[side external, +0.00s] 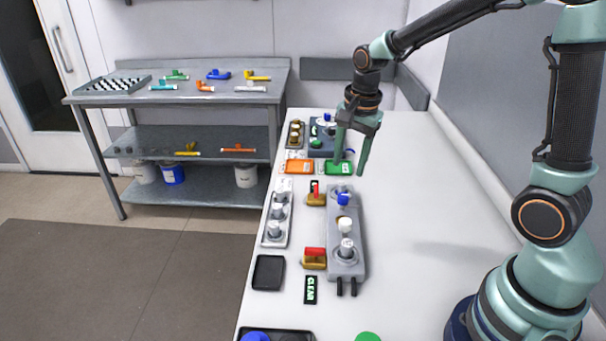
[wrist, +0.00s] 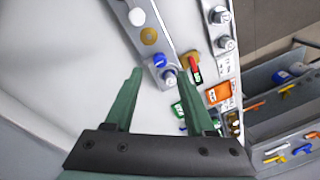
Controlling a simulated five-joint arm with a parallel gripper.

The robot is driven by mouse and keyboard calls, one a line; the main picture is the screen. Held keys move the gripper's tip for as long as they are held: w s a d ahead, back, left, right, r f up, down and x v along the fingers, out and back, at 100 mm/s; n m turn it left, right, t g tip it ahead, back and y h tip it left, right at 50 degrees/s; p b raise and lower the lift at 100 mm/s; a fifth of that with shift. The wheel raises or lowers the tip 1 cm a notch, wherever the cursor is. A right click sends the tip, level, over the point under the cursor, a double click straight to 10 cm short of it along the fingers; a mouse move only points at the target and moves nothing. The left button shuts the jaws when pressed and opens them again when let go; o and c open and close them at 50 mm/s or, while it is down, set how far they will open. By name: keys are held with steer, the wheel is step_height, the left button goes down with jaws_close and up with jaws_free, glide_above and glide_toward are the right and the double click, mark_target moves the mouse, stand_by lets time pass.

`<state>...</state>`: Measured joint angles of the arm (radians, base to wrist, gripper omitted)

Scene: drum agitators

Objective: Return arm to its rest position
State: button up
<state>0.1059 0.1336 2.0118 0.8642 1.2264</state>
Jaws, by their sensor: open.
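My gripper (side external: 350,160) is open and empty, pointing down above the far part of the white bench (side external: 420,230). A grey fixture (side external: 346,230) with blue- and white-capped parts stands on the bench nearer the camera. No marker for a rest position is visible.
An orange tray (side external: 299,167) lies left of the green tray. A dark blue-grey block (side external: 322,140) stands behind. A rack of grey-white parts (side external: 278,212), a black tray (side external: 268,272) and a CLEAR label (side external: 310,290) line the left edge. The bench's right side is clear.

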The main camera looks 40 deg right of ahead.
steer(key=s+a+r+n+t, duration=0.4)
steer(key=s+r+n, duration=0.5)
steer(key=n, duration=0.6)
steer(key=shift+s, duration=0.8)
